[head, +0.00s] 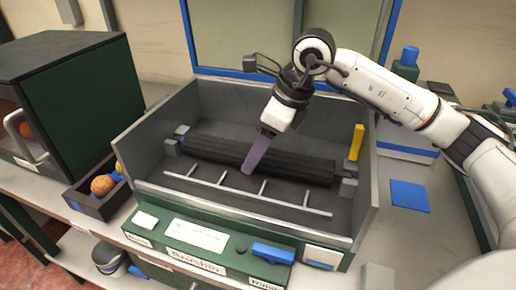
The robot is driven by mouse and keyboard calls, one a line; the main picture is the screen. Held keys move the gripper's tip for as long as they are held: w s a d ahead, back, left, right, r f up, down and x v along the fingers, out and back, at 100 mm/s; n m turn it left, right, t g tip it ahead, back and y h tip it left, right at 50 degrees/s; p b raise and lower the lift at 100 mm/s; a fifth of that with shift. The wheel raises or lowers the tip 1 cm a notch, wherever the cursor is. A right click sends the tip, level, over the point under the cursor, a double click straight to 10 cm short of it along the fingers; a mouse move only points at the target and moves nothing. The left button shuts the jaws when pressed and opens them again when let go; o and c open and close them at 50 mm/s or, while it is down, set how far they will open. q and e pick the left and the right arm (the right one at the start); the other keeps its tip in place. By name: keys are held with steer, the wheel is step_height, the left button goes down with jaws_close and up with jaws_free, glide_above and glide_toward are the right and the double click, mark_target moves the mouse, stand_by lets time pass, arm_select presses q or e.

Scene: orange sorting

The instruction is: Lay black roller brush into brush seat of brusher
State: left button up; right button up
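The black roller brush (215,147) lies lengthwise across the inside of the grey open-topped brusher (365,215). Its left end is by a grey end block (172,146) with a blue bit, and its right end is near another grey block (348,187). I cannot tell whether both ends are down in the seat. My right gripper (250,168) comes down from above, its purple finger overlapping the middle of the brush in the head view. Its fingers are seen edge-on, so their opening and any grip on the brush cannot be told. My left gripper is out of view.
A thin metal rack (240,190) runs in front of the brush. A yellow lever (357,142) stands at the brusher's right wall. A dark tray with oranges (102,185) and a green box (85,105) are left. A blue square (410,196) lies right on clear counter.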

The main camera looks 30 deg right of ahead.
steer(key=shift+d+f, duration=0.2)
steer(key=v, duration=1)
steer(key=shift+a+r, duration=0.15)
steer(key=shift+r, duration=0.2)
